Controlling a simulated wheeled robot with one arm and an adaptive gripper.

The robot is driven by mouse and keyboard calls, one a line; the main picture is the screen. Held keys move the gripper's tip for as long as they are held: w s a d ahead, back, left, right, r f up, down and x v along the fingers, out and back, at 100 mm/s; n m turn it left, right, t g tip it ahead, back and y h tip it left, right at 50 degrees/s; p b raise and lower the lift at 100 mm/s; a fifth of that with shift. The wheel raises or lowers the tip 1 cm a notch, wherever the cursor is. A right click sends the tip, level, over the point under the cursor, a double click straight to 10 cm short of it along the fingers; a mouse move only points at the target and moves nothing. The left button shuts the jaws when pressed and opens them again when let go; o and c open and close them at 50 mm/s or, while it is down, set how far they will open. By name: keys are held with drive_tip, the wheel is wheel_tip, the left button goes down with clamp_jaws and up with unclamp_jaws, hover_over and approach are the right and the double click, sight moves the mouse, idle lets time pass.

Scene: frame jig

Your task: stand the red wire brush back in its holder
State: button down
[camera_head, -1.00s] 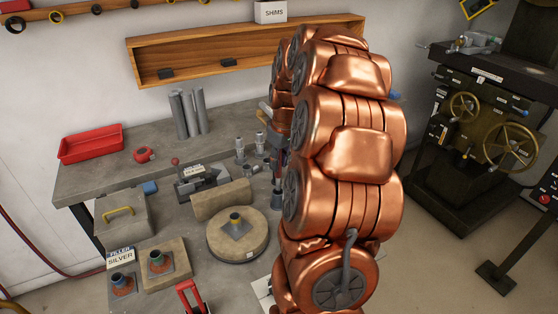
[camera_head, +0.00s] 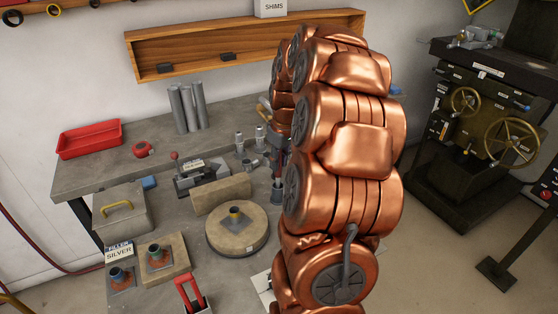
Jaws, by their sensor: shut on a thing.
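My gripper (camera_head: 279,145) shows only in part at the left edge of my copper arm, over the back of the bench. It is shut on a thin upright red thing (camera_head: 284,159), which looks like the red wire brush; my arm hides most of it. A small dark cylinder (camera_head: 277,189) stands on the bench just below and may be the holder. Whether the brush touches it or is inside it cannot be told.
Metal fittings (camera_head: 239,142), a tan block (camera_head: 221,194) and a round tan disc (camera_head: 237,238) stand left of the gripper. Grey tubes (camera_head: 187,108) and a red tray (camera_head: 90,139) are further back. A wooden shelf (camera_head: 245,50) hangs on the wall. A red-handled tool (camera_head: 187,291) is in front.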

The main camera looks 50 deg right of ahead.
sight(279, 177)
drive_tip(key=shift+f, duration=0.15)
drive_tip(key=shift+f+b, duration=0.6)
drive_tip(key=shift+f, duration=0.2)
drive_tip(key=shift+f, duration=0.15)
drive_tip(key=shift+f+b, duration=0.5)
drive_tip(key=shift+f, duration=0.05)
drive_tip(key=c, duration=0.9)
unclamp_jaws()
drive_tip(key=shift+r, duration=0.1)
